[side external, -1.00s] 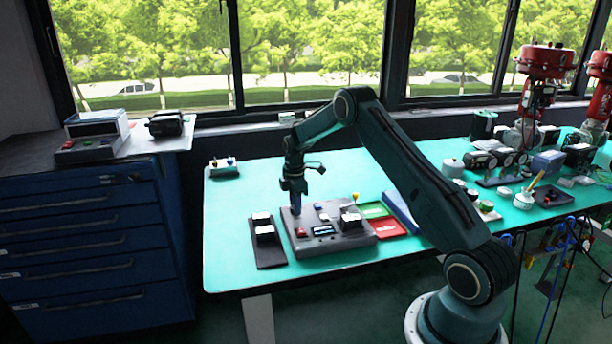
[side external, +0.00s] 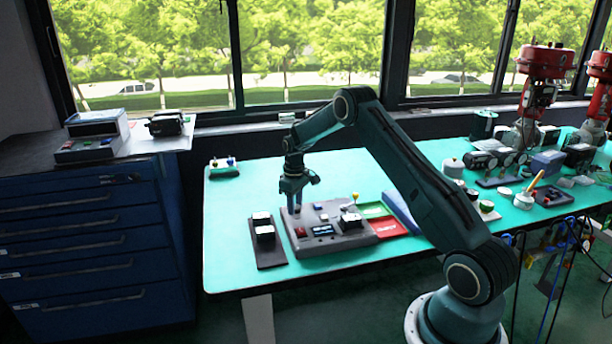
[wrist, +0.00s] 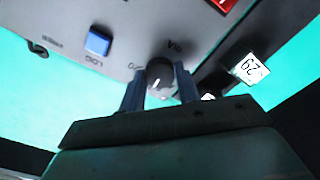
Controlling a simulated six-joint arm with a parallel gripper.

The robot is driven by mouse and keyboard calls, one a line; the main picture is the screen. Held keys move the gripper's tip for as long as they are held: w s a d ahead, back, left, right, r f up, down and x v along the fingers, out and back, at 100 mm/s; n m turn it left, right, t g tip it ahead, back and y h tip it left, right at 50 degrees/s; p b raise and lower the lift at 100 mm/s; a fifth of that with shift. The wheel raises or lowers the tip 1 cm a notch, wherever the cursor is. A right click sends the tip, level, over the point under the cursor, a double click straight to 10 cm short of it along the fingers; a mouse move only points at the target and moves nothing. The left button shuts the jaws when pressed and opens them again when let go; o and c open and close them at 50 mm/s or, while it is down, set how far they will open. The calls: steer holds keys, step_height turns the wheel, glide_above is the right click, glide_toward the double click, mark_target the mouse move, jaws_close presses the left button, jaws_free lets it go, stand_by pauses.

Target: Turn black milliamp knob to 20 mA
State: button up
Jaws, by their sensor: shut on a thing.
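The black milliamp knob (wrist: 159,76) sits on the grey control box, with a white pointer line on its face. Printing reading "mA" and "20" shows beside it in the wrist view. My gripper (wrist: 160,88) has a blue finger on each side of the knob and is shut on it. In the side view my gripper (side external: 297,208) points down at the left back part of the grey box (side external: 335,240), and the knob is too small to make out there. The box also carries a blue button (wrist: 97,42), a red button (side external: 300,232) and a small lit display (side external: 322,230).
A dark plate (side external: 268,252) with white-topped blocks lies left of the box. Red (side external: 388,227) and green (side external: 373,210) trays and a blue bin (side external: 402,208) are at its right. The teal table (side external: 228,270) is clear at the front left.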

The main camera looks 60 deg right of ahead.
steer(key=m, duration=0.6)
steer(key=shift+r+m, duration=0.1)
steer(key=shift+m, duration=0.2)
steer(key=m, duration=0.6)
stand_by(0.3)
steer(key=o, duration=1)
step_height(320, 180, up, 14)
steer(key=shift+f, duration=0.1)
stand_by(0.3)
